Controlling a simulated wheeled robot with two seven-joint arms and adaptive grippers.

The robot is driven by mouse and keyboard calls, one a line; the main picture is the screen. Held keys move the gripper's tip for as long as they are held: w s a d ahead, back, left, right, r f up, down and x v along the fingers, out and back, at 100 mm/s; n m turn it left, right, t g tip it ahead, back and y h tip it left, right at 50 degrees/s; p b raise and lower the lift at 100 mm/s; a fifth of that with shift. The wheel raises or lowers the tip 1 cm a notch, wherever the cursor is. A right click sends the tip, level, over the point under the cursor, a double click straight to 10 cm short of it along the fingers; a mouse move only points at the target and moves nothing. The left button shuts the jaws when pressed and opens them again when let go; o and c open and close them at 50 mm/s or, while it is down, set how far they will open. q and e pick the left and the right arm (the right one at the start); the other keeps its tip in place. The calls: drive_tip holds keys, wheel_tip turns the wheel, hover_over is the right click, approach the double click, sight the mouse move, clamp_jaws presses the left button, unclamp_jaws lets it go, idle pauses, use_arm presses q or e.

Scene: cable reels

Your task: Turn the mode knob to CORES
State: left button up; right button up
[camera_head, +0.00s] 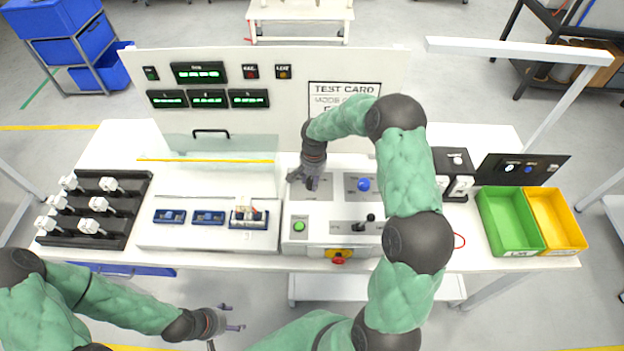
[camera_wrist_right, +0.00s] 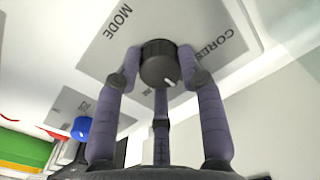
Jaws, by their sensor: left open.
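The black mode knob (camera_wrist_right: 158,62) sits on a grey plate (camera_wrist_right: 95,55) marked MODE, with CORES printed at its upper right in the right wrist view. Its white mark points down and slightly right, toward a partly hidden label, not at CORES. My right gripper (camera_wrist_right: 160,68) has its fingers around the knob, with fingertips close against both sides. In the head view my right gripper (camera_head: 311,184) is over the console's left plate and hides the knob. My left gripper (camera_head: 232,318) is open and empty, in front of the table.
The console (camera_head: 318,244) also carries a green button (camera_head: 299,226), a blue knob (camera_head: 363,185), a black lever (camera_head: 370,218) and a red emergency knob (camera_head: 338,259). A test card (camera_head: 345,92) is on the panel behind. Green (camera_head: 522,247) and yellow (camera_head: 572,240) bins stand right.

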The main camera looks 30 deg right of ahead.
drive_tip(key=shift+w+d+r+n, duration=0.1)
drive_tip(key=shift+w+n, duration=0.05)
drive_tip(key=shift+n, duration=0.25)
idle(0.6)
drive_tip(key=shift+n+b, duration=0.35)
drive_tip(key=shift+n, duration=0.15)
drive_tip(key=n, duration=0.3)
drive_tip(key=shift+n+b, duration=0.3)
drive_tip(key=n, duration=0.3)
drive_tip(key=shift+w, duration=0.1)
drive_tip(key=shift+r+n, duration=0.1)
drive_tip(key=shift+n, duration=1.6)
drive_tip(key=o, duration=1.1)
drive_tip(key=shift+o, duration=0.2)
